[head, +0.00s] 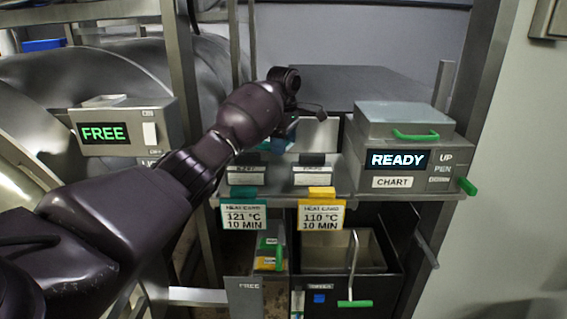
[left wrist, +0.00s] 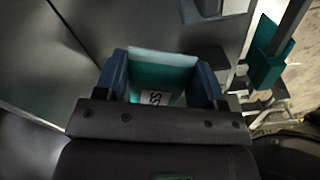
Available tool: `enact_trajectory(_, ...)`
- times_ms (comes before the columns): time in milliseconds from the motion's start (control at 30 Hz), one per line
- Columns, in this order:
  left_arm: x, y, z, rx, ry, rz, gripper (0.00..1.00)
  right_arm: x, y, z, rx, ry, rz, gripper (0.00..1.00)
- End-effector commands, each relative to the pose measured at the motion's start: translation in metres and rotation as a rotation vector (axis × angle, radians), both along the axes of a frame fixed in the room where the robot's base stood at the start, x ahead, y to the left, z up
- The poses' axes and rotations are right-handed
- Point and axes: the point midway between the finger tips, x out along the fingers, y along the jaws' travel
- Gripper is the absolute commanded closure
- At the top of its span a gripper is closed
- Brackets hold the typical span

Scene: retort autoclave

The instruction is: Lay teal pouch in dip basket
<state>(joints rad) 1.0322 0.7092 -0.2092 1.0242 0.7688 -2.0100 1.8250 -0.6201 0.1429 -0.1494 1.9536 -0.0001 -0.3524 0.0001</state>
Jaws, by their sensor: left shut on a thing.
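My left gripper (head: 286,132) is over the back of the metal shelf, partly hidden behind its own wrist. In the left wrist view its blue fingers (left wrist: 166,82) are shut on the teal pouch (left wrist: 158,72), which has a pale edge and a printed label. Only a small teal patch shows by the gripper in the head view. What looks like the dip basket, an open metal bin (head: 344,268) with an upright rod and green grip, sits below the shelf, to the right of and lower than the gripper. My right gripper is out of view.
A teal heat card (head: 243,215) and a yellow one (head: 320,215) hang from the shelf edge. A READY chart box (head: 404,140) with green handles stands on the right. A FREE panel (head: 122,126) is on the left. A narrow bay (head: 268,245) holds teal and yellow items.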

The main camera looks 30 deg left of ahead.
Motion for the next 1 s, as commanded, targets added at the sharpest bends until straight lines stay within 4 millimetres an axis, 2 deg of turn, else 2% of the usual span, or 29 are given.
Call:
enact_trajectory(33,0.0,-0.001,-0.01,-0.004,0.002,-0.001,0.62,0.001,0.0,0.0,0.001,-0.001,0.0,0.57)
enact_trajectory(367,0.0,0.0,-0.028,-0.001,0.0,0.0,0.62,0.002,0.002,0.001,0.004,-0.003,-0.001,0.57)
enact_trajectory(633,0.0,0.0,-0.059,0.0,0.002,0.001,0.62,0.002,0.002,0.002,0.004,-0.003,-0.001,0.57)
enact_trajectory(1000,0.0,0.0,-0.063,0.0,0.0,0.0,0.62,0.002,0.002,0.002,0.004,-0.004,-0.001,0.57)
